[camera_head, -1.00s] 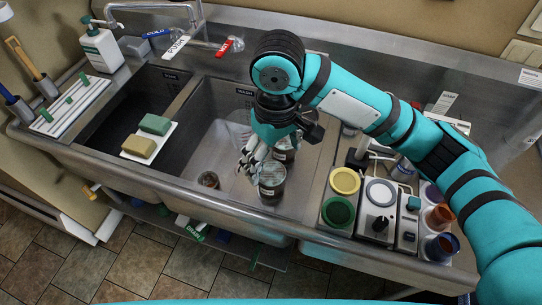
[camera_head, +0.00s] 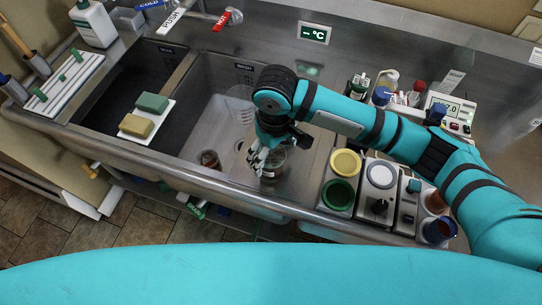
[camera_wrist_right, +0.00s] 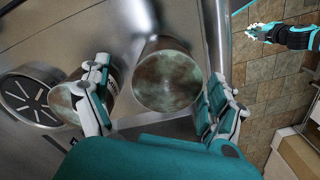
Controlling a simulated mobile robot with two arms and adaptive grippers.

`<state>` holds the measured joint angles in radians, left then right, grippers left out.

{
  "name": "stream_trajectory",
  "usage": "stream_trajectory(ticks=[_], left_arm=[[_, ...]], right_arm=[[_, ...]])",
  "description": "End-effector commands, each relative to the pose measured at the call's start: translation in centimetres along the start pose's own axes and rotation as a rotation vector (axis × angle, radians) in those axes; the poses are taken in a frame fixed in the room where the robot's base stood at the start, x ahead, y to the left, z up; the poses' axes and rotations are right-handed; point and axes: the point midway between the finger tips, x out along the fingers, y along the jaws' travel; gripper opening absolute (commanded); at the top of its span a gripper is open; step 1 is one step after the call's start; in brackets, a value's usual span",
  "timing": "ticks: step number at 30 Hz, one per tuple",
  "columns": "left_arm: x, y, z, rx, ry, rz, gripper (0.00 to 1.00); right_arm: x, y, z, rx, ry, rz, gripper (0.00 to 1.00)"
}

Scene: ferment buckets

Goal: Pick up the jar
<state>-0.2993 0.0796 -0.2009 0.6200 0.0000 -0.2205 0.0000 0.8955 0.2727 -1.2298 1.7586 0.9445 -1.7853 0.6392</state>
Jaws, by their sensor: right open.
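A glass jar with a mottled, greenish round top (camera_head: 273,166) stands in the right sink basin, near its front wall. In the right wrist view this jar (camera_wrist_right: 168,82) lies between the spread fingers of my right gripper (camera_wrist_right: 160,92). The right gripper (camera_head: 259,159) is open at the jar in the head view; I cannot tell whether the fingers touch it. A second jar (camera_wrist_right: 66,102) is partly hidden behind the left finger in the wrist view. My left gripper (camera_wrist_right: 262,32) is small at the top right of the wrist view; its jaws are unclear.
Yellow and green lids (camera_head: 345,162) and instruments stand on the counter to the right. The basin's front rim (camera_head: 225,186) is close.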

Motion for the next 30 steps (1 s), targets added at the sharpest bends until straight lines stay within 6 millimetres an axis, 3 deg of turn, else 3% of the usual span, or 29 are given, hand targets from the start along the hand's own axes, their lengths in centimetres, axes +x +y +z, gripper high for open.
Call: stream_trajectory(ticks=[4, 12, 20, 30], left_arm=[[-0.9, -0.2, -1.5, 0.0, 0.024, -0.003, 0.0], [-1.9, -0.1, -0.4, -0.001, 0.005, -0.001, 0.0], [-1.8, 0.0, 0.4, -0.001, -0.008, 0.0, 0.0], [-1.8, -0.1, 0.1, -0.001, -0.004, 0.0, 0.0]], right_arm=[[1.2, -0.4, 0.1, 0.0, -0.004, -0.001, 0.93], [4.9, -0.8, 0.0, -0.001, -0.001, 0.0, 0.93], [5.3, -0.7, 0.0, -0.001, 0.0, 0.0, 0.93], [5.3, -0.7, 0.0, 0.0, -0.001, 0.0, 0.5]])
